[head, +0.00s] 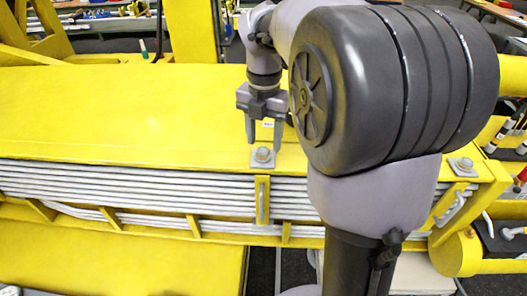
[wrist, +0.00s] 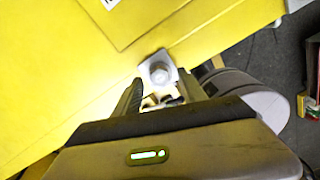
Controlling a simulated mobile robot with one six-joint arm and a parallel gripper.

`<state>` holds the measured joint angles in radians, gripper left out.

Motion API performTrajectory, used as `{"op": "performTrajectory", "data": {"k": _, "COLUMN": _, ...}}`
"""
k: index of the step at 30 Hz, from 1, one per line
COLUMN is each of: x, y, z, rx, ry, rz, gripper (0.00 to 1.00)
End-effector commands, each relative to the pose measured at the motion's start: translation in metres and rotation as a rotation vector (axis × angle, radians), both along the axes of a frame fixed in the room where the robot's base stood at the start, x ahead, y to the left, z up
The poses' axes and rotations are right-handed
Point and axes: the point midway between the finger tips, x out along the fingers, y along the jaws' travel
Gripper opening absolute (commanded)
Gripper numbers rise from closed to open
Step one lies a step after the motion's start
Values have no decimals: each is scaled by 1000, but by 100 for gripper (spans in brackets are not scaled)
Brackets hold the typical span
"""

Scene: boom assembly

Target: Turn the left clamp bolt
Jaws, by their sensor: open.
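The left clamp bolt (head: 263,154) is a grey hex head on a square plate on top of the yellow boom (head: 130,105), near its front edge. It also shows in the wrist view (wrist: 158,72), just beyond my fingertips. My gripper (head: 265,138) points down over the bolt, with its two fingers apart. In the wrist view the open fingers (wrist: 165,90) sit to either side of the bolt's line, with nothing held between them. I cannot tell exactly how high the tips are above the bolt head.
A second bolt (head: 462,165) on a plate sits at the right end of the boom, beyond my arm. Grey lines (head: 120,187) run along the boom's front side, held by yellow brackets. A yellow upright (head: 190,30) stands behind. The boom's top left of the gripper is clear.

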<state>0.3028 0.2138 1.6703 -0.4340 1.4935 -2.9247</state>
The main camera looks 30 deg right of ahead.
Motion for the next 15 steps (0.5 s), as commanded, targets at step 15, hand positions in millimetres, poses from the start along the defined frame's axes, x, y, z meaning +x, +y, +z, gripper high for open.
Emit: {"op": "performTrajectory", "data": {"k": 15, "x": 0, "y": 0, "z": -22, "rx": 1, "ry": -1, "rz": -1, "gripper": 45}}
